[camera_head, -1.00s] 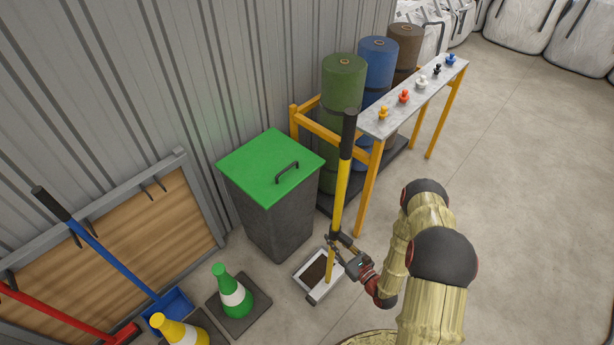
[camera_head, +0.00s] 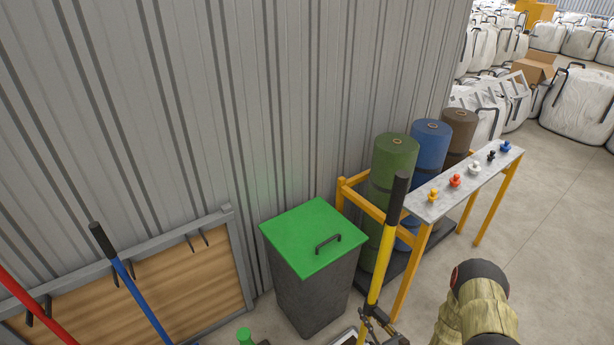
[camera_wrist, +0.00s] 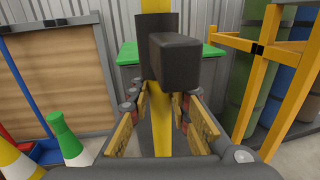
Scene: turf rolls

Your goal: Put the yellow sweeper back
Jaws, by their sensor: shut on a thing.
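The yellow sweeper (camera_head: 381,262) stands nearly upright in the head view, with a black grip at its top. My gripper (camera_head: 377,325) is shut on its yellow shaft low down, at the bottom edge of the head view. In the wrist view the yellow shaft (camera_wrist: 161,136) runs between the fingers of my gripper (camera_wrist: 166,110). The sweeper's lower end is mostly out of the head view. A wooden board with a grey frame (camera_head: 175,280) and hooks leans at the left wall. A blue-handled tool (camera_head: 140,300) and a red-handled tool (camera_head: 35,308) hang there, beside free hooks (camera_head: 197,240).
A dark bin with a green lid (camera_head: 300,238) stands between the board and the sweeper. A yellow-legged rack (camera_head: 412,270) with turf rolls (camera_head: 392,165) and a narrow shelf (camera_head: 450,190) is on the right. Cones (camera_wrist: 66,138) stand low on the left. Open floor lies at right.

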